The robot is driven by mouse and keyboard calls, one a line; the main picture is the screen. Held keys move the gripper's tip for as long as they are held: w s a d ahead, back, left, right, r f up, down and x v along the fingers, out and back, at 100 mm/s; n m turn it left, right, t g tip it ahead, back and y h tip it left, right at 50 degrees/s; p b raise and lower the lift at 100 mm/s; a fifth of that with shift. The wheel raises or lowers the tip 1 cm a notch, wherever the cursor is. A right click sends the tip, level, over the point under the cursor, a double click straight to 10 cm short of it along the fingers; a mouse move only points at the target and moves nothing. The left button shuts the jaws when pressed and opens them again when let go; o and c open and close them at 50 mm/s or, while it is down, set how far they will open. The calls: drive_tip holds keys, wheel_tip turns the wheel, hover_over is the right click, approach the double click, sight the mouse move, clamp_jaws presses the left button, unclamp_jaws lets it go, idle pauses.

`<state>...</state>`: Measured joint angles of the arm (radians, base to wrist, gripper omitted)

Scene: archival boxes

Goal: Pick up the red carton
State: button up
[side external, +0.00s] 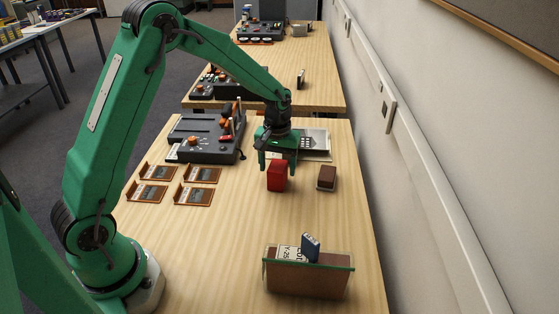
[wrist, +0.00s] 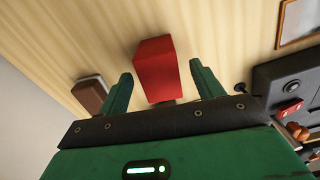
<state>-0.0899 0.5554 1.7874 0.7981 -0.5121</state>
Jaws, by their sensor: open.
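The red carton (side external: 277,176) stands on the wooden table in the side external view, just below my gripper. My gripper (side external: 276,166) is green and points down, with its fingers close to the carton's top. In the wrist view the red carton (wrist: 157,70) lies between the two fingertips of my gripper (wrist: 158,78), with a gap visible on each side. The jaws are open and hold nothing. The carton's lower end is partly hidden behind the gripper body in the wrist view.
A brown box (side external: 326,178) stands close to the right of the carton; it also shows in the wrist view (wrist: 90,95). A grey control panel (side external: 208,139) lies to the left. Several small brown trays (side external: 202,174) are left of the carton. A brown bin (side external: 308,279) with a green rim stands in front.

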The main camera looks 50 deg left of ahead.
drive_tip(key=shift+f, duration=2.05)
drive_tip(key=c, duration=1.1)
